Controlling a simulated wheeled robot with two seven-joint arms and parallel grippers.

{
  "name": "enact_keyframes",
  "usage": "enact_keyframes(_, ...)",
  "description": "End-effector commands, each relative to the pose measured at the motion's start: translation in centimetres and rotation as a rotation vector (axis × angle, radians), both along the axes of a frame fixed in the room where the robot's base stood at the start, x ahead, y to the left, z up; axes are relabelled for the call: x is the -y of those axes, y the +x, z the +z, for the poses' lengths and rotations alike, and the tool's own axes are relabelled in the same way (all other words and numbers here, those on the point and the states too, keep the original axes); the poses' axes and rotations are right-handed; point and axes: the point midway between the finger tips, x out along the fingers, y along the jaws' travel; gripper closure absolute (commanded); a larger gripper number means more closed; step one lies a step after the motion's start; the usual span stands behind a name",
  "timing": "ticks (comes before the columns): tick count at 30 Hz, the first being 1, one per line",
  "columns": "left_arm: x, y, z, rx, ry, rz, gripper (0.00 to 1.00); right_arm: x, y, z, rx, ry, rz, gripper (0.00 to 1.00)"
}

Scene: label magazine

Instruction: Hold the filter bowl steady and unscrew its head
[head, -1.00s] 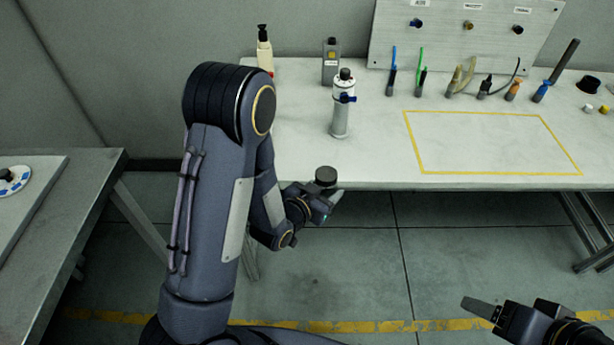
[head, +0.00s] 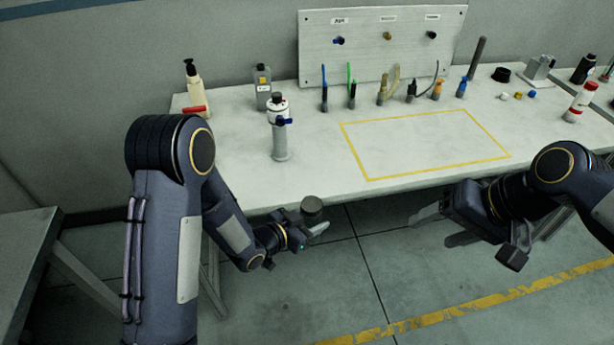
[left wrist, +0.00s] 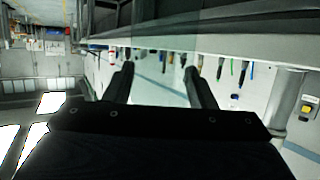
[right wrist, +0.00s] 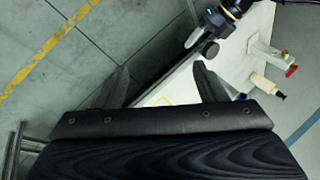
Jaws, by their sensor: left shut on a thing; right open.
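A filter with a grey cylindrical bowl (head: 281,150), a white head (head: 278,109) with a dark top and a blue side part stands upright on the bench. My left gripper (head: 314,224) is in front of the bench's front edge, apart from the filter. It is shut on a dark round piece (head: 311,206), also seen in the right wrist view (right wrist: 209,48). What lies below this dark piece is hidden. My right gripper (head: 441,228) is open and empty in front of the bench, to the right of the left one; its spread fingers show in the right wrist view (right wrist: 160,84).
The bench (head: 240,180) has a bare yellow-outlined area (head: 425,145). Several upright tools stand behind it, below a grey panel (head: 380,65). A pump bottle (head: 194,88) and a grey bottle (head: 262,90) stand at the back left. A red-and-white can (head: 580,102) is at the right.

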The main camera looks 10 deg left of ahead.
Motion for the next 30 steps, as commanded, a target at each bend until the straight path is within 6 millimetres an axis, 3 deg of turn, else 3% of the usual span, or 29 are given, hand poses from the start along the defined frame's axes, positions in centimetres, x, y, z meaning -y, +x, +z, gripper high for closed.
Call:
enact_keyframes(3,0.0,0.0,0.0,0.001,-0.001,0.0,1.0,-2.3,4.0,-0.1,-0.082,-0.025,0.019,0.35)
enact_keyframes(8,0.0,0.0,0.0,0.001,0.0,0.001,1.0,-6.1,8.7,-0.8,-0.166,-0.094,0.032,0.35)
enact_keyframes(15,0.0,0.0,0.0,0.001,0.0,0.001,1.0,-14.1,13.9,-3.0,-0.23,-0.263,0.056,0.35)
enact_keyframes(22,0.0,0.0,0.0,0.001,0.0,0.001,1.0,-21.1,15.7,-5.2,-0.22,-0.412,0.078,0.35)
enact_keyframes(25,0.0,0.0,0.1,0.001,0.0,0.001,1.0,-22.8,15.8,-5.8,-0.212,-0.45,0.085,0.35)
enact_keyframes(30,0.0,0.0,0.0,0.001,0.0,0.001,1.0,-23.8,15.9,-6.7,-0.207,-0.473,0.088,0.35)
